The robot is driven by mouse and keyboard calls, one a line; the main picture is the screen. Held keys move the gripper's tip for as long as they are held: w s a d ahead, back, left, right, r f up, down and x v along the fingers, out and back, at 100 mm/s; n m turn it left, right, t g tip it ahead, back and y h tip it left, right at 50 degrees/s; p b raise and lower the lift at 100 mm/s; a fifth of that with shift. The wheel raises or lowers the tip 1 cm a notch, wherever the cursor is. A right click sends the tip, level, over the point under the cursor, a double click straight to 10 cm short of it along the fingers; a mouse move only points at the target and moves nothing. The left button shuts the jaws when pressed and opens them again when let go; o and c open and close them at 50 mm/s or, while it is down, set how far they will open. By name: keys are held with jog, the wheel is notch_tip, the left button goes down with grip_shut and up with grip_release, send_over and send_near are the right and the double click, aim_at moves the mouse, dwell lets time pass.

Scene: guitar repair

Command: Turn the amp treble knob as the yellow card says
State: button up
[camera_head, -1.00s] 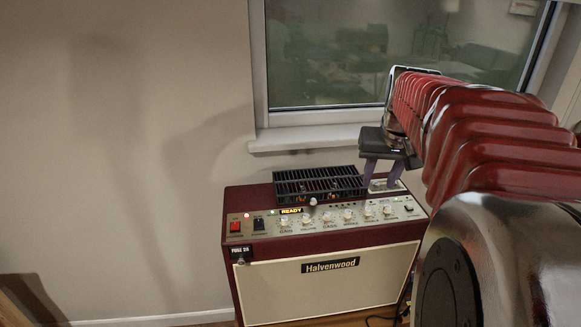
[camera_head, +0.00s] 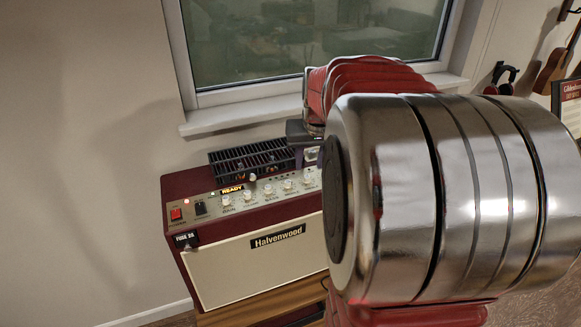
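The dark-red amp (camera_head: 177,199) with a cream front stands below the window. A row of pale knobs runs along its control panel. The fifth knob from the left (camera_head: 308,179), in the treble place, shows close beside my arm; its label and pointer are too small to read. My gripper (camera_head: 312,158) is over the right part of the amp, just behind the knob row in the picture. Its dark body and a bit of purple finger show, but my arm hides the rest, so its opening is unclear. I cannot make out a yellow card.
A black slotted grille (camera_head: 250,157) stands on the amp top. A lit READY sign (camera_head: 231,189) and a red switch (camera_head: 176,214) are on the panel. The window sill (camera_head: 230,116) is behind. Headphones (camera_head: 500,80) hang at the right. My arm covers the amp's right end.

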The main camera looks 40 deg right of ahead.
aim_at(307, 176)
jog(key=x, duration=0.6)
jog(key=shift+f, duration=0.25)
jog(key=shift+c, duration=0.4)
